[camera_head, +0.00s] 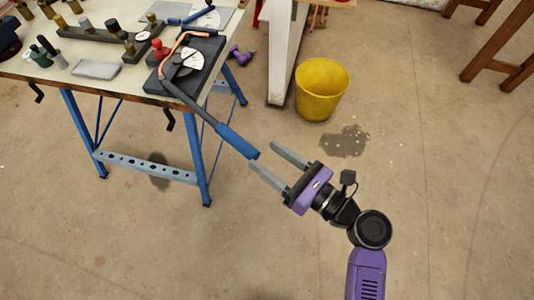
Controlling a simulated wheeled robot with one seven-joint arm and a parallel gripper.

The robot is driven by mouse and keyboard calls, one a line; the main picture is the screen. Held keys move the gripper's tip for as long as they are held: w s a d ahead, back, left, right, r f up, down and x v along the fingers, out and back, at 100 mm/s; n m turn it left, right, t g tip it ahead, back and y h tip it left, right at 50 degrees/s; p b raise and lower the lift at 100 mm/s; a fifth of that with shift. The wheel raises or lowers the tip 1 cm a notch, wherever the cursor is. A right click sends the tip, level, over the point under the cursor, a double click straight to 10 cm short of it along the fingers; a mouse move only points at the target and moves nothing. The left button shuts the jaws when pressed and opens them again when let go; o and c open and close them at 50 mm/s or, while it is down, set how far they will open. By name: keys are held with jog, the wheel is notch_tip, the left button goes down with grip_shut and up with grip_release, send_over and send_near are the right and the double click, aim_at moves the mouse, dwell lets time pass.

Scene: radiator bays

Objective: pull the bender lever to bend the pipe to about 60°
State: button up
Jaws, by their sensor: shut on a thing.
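The pipe bender (208,52) is a dark block with a white dial, mounted near the right end of the workbench. A copper pipe (172,50) lies along it, with a visible bend near its upper end; I cannot read its angle. The bender lever (196,108) is a dark bar that extends past the bench's front edge, down and right. It ends in a blue grip (235,139). My gripper (263,155) has its two grey fingers on either side of the end of the blue grip and is shut on it, out over the open floor.
The workbench (130,84) has blue trestle legs (197,165) below the lever. Fittings and tools stand on its left part. A yellow bucket (321,90) stands beyond my gripper, with a dark floor stain (345,141) nearby. The floor at lower left is clear.

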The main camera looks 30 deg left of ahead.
jog(key=shift+w+d, duration=0.1)
jog(key=shift+d, duration=0.1)
jog(key=p+v, duration=0.3)
jog(key=v, duration=0.5)
jog(key=shift+s+d, duration=0.25)
jog(key=shift+s, duration=0.15)
dwell(0.4)
jog(key=shift+r+p, duration=0.1)
jog(key=shift+p, duration=0.3)
jog(key=shift+c, duration=0.2)
